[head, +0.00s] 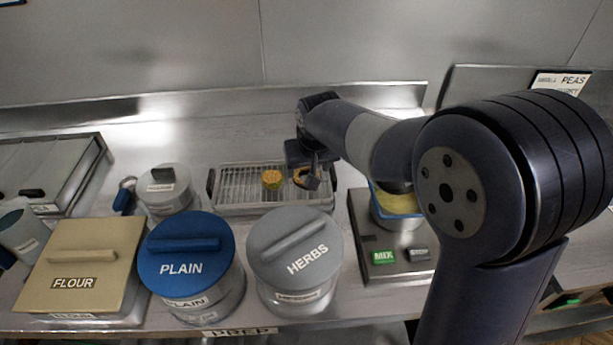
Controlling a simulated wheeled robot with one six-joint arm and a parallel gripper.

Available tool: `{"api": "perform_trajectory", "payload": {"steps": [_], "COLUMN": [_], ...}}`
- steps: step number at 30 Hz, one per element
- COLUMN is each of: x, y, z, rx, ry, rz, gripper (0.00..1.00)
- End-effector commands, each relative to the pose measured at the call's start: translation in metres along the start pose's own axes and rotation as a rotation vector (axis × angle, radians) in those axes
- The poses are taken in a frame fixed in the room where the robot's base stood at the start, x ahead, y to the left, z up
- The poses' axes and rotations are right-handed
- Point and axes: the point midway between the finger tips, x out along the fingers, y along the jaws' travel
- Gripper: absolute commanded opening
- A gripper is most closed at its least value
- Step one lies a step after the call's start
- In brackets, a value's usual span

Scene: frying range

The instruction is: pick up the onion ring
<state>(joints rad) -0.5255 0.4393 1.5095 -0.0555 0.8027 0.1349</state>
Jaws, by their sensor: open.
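A brown, ring-shaped piece that looks like the onion ring (298,175) lies on the wire rack tray (235,188) in the head view. My gripper (312,181) is right at it, pointing down and open. The gripper's dark fingers hide part of the ring. I cannot tell whether the fingers touch it or are around it. A yellow-orange fried piece (271,179) lies on the rack just left of it, apart from the gripper.
In front of the rack stand a grey HERBS pot (290,250), a blue-lidded PLAIN pot (186,255) and a FLOUR box (85,270). A small lidded pot (165,190) is left of the rack. A machine with a green MIX button (383,257) is to the right.

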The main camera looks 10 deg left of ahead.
Motion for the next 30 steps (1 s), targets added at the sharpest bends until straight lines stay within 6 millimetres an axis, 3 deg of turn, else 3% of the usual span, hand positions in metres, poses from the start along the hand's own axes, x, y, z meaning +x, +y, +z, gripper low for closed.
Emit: {"api": "perform_trajectory", "payload": {"steps": [12,21,30], "x": [0.046,0.052,0.051], "y": [0.003,0.003,0.003], "z": [-0.005,-0.005,-0.005], "rx": [0.000,0.000,0.000], "ry": [-0.003,0.000,0.000], "rz": [0.000,0.000,0.000], "gripper": [0.66,0.66,0.43]}}
